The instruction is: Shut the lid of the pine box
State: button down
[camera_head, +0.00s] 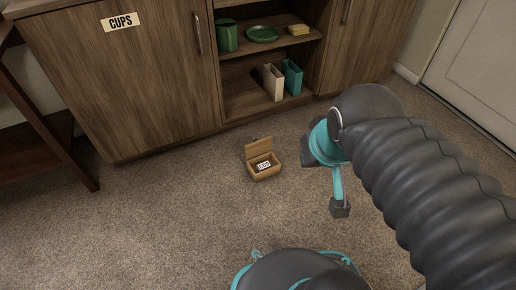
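The pine box (265,172) stands on the carpet near the middle of the view. Its lid (259,148) is open, standing up at the back edge. Something with a pale, dark-lettered label (264,165) shows in the box opening; I cannot read the lettering surely. My gripper (324,183) is to the right of the box, apart from it. One teal finger with a dark tip reaches toward the front, and another dark tip shows nearer the box. The fingers look spread, with nothing seen between them. My arm hides part of the gripper.
A wooden cabinet (130,80) marked CUPS stands behind. Its open shelves hold a green mug (227,36), a green plate (262,34), a yellow block (298,30), and cream (273,82) and teal (292,77) holders. Carpet (180,215) around the box is clear.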

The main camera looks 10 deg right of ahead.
aim_at(257, 147)
jog(key=u, duration=0.45)
jog(key=i, duration=0.9)
jog(key=z, duration=0.5)
